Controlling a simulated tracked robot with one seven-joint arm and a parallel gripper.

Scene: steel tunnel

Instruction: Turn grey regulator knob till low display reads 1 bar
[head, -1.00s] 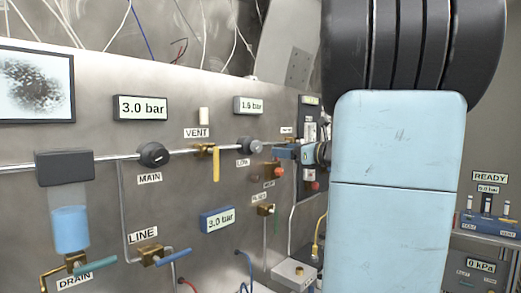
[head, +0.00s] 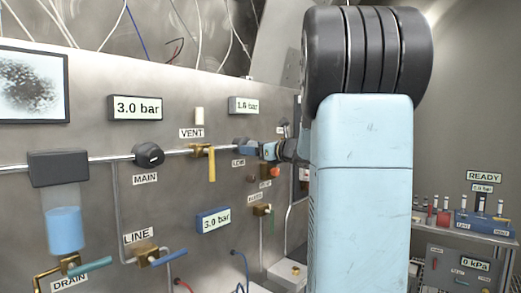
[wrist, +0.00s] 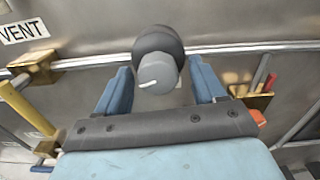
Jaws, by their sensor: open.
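The grey regulator knob (wrist: 157,74), with a white mark on its face and a dark collar behind, stands on the pipe in the wrist view. My gripper (wrist: 160,72) is open, with one blue finger on each side of the knob; I cannot tell whether either finger touches it. In the head view my gripper (head: 257,149) is at the knob's place by the LOW label (head: 238,163) and largely hides the knob. The low display (head: 246,105) above reads about 1.4 or 1.6 bar; the middle digit is unclear.
The yellow VENT lever (head: 212,163) hangs close to the left of my gripper. The black MAIN knob (head: 149,155) and its 3.0 bar display (head: 135,107) are further left. A red-orange button (head: 275,171) sits just below right. A bench with instruments stands at the right.

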